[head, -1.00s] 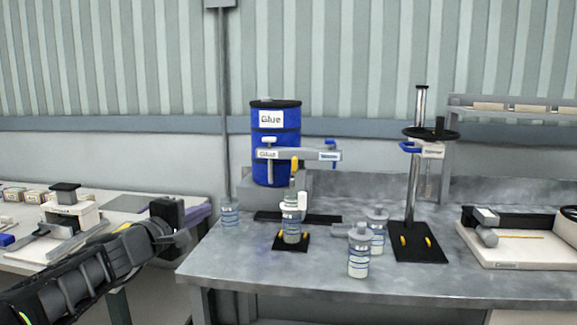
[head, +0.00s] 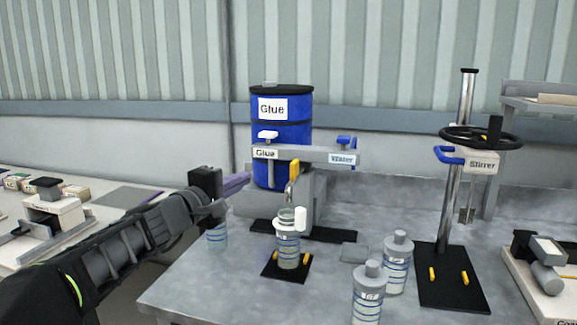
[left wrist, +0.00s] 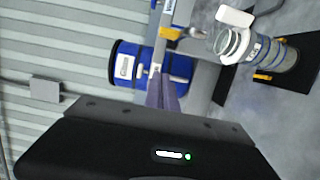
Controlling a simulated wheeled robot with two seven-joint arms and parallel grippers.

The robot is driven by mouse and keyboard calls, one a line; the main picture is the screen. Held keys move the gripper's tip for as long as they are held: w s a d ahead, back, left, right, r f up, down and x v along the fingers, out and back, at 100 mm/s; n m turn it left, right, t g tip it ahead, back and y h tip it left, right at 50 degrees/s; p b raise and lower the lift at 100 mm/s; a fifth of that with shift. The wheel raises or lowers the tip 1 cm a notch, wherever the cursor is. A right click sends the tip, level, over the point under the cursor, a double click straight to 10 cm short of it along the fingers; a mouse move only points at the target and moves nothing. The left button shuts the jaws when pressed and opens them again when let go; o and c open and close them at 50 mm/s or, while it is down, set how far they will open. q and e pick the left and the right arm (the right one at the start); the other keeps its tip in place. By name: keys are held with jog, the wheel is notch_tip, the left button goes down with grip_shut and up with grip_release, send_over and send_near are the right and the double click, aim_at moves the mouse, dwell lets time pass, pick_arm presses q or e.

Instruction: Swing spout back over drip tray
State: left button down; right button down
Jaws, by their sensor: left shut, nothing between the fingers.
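My left gripper (head: 243,179), with purple fingers, is shut and empty, left of the dispenser and apart from the spout. In the left wrist view its fingers (left wrist: 163,90) point toward the dispenser bar, and the spout (left wrist: 170,33) shows beyond them.
The blue glue drum (head: 281,110) stands behind the bar. Capped bottles (head: 397,265) stand at the front right, near the stirrer stand (head: 462,200). Another bottle (head: 217,236) is partly hidden beneath my left gripper. A white-topped bench (head: 25,250) lies left.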

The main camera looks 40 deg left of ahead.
aim_at(296, 176)
pick_arm(q)
jog(key=shift+s, duration=0.2)
jog(key=shift+w, duration=0.1)
jog(key=w+d+p, duration=0.1)
jog(key=w+d, duration=0.2)
jog(key=w, duration=0.8)
jog(key=shift+w+p, duration=0.15)
jog(key=shift+p, duration=0.2)
